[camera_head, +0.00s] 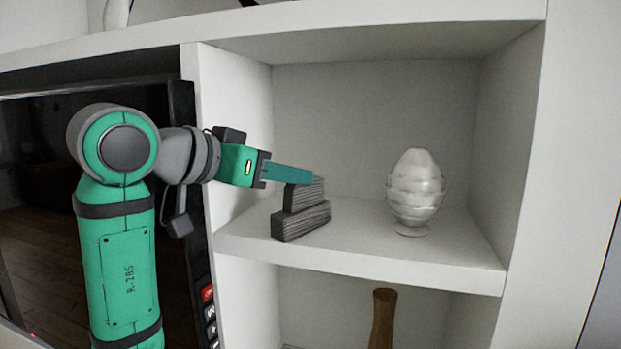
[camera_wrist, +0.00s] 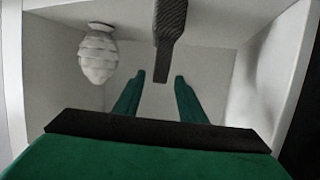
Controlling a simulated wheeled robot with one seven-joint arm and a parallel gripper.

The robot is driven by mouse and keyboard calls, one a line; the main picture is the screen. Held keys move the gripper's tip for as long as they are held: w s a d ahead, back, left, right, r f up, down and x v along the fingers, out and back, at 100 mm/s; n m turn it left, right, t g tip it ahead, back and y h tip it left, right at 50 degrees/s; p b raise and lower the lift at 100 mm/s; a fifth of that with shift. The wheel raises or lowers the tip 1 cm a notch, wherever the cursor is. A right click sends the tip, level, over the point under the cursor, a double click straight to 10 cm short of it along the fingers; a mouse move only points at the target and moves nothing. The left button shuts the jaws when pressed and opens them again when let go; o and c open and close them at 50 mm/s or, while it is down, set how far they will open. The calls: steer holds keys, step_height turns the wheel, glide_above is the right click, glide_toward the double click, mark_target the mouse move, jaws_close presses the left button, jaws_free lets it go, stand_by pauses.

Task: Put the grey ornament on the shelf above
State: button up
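The grey ornament (camera_head: 301,216), dark and ribbed like stacked slanted blocks, stands on the middle shelf (camera_head: 350,250) near its left side. My gripper (camera_head: 312,178) reaches in from the left, with its green fingers at the ornament's upper part. In the wrist view, the grey ornament (camera_wrist: 169,25) comes down from the top edge, and its narrow end lies in line with the gap between the two spread fingertips (camera_wrist: 160,77). The fingers are apart, with visible space on both sides of it. The shelf above (camera_head: 400,22) shows its front edge and underside at the top.
A white ribbed egg-shaped vase (camera_head: 416,190) stands to the right on the same shelf. A brown wooden object (camera_head: 382,318) is in the compartment below. An upright divider (camera_head: 203,130) and a dark screen (camera_head: 50,200) are on the left. A white object (camera_head: 116,14) sits on the upper shelf, far left.

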steer(key=shift+v, duration=2.1)
